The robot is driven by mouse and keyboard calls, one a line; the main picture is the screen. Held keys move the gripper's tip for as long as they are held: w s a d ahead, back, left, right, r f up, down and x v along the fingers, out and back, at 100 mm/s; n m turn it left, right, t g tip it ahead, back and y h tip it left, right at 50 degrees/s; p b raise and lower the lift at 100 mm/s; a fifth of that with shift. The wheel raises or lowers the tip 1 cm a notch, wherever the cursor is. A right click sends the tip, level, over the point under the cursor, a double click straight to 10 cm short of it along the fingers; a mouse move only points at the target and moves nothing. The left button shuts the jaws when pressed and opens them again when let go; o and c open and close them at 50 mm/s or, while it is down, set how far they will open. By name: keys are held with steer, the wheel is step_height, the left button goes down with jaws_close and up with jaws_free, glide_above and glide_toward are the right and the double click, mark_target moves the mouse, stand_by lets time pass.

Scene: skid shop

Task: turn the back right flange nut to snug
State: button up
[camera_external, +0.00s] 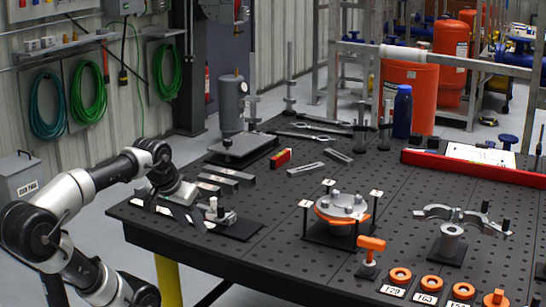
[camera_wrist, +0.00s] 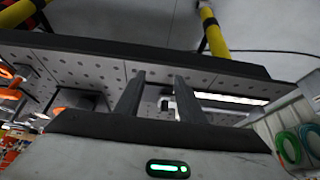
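The round grey flange (camera_external: 343,205) with an orange ring sits on a black stand on the perforated table. Several nuts or bolt heads stand on its top, small in this view; the back right nut (camera_external: 358,198) is among them. Small white tags on posts surround the flange. My gripper (camera_external: 172,207) is at the table's left edge, well left of the flange and apart from it. In the wrist view, the two dark fingers of my gripper (camera_wrist: 160,78) stand apart with nothing between them. The nuts cannot be made out in the wrist view.
A grey bracket piece (camera_external: 220,212) and dark bars (camera_external: 220,178) lie near my gripper. A grey clamp part (camera_external: 450,235) and orange rings (camera_external: 400,275) are right of and before the flange. The table between bracket and flange is clear.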

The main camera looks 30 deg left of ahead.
step_height(320, 180, up, 27)
steer(key=w+d+r+m+h+p, duration=0.1)
steer(key=w+d+r+p, duration=0.25)
steer(key=w+p, duration=0.35)
steer(key=w+d+r+m+p, duration=0.15)
steer(key=w+d+p, duration=0.3)
steer(key=w, duration=0.45)
steer(key=m+g+h+p, duration=0.15)
steer(key=m+p, duration=0.25)
steer(key=p, duration=1.2)
glide_above(357, 197)
steer(key=s+a, duration=0.4)
steer(key=s, duration=0.2)
step_height(357, 197, down, 15)
steer(key=shift+n, duration=0.25)
steer(key=x, duration=1.7)
steer(key=shift+s+f, duration=0.3)
steer(key=shift+f, duration=0.2)
jaws_close()
